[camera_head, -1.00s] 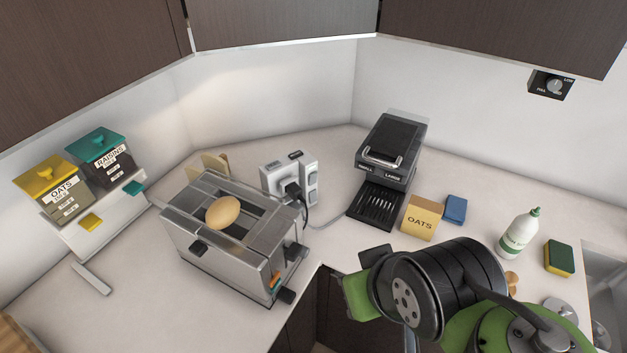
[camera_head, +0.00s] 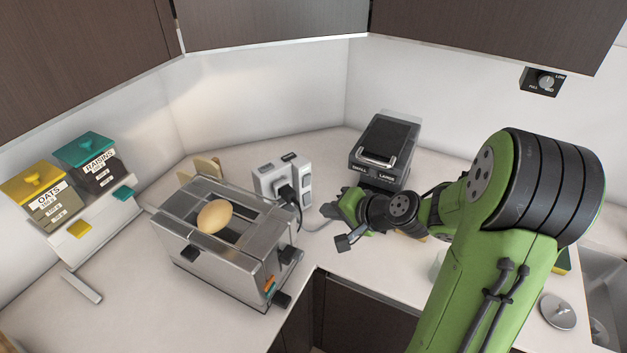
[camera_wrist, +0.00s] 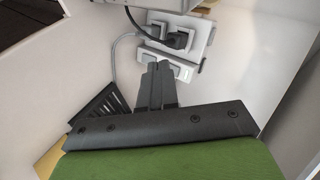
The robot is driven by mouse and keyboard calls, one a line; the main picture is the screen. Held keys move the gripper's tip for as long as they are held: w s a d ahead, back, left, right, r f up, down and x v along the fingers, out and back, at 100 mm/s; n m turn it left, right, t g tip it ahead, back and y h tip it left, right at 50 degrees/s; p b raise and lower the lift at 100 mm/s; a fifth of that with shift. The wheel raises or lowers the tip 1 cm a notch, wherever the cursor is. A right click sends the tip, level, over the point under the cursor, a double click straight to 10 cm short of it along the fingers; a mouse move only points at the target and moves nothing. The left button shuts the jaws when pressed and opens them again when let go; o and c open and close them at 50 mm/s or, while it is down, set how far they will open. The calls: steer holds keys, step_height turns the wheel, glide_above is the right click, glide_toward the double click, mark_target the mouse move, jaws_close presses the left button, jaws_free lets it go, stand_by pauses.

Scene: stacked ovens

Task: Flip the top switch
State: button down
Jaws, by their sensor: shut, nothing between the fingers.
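A white power block (camera_head: 265,186) stands on the counter behind the toaster, with a black plug in its front. In the head view my gripper (camera_head: 330,210) is small, just right of the block.
The toaster (camera_head: 215,262) with a potato-like item (camera_head: 214,216) stands left of my gripper. The coffee machine (camera_head: 384,150) is close behind my arm. A grey cable runs from the block. Two dispensers (camera_head: 45,195) stand far left. Cabinets hang above.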

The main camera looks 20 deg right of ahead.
steer(key=w+d+f+m+t, duration=0.1)
steer(key=w+d+m+t, duration=0.1)
steer(key=d+m, duration=0.2)
steer(key=shift+d+m+t+h, duration=0.3)
steer(key=shift+d+t+h, duration=0.1)
steer(key=shift+d, duration=0.5)
steer(key=shift+w, duration=0.15)
glide_toward(307, 178)
step_height(307, 178, down, 3)
steer(key=w, duration=0.2)
steer(key=w+a+p, duration=0.1)
steer(key=w, duration=0.2)
steer(key=shift+a+p, duration=0.25)
steer(key=shift+p, duration=0.05)
steer(key=shift+w+a+r, duration=0.1)
steer(key=shift+w, duration=0.25)
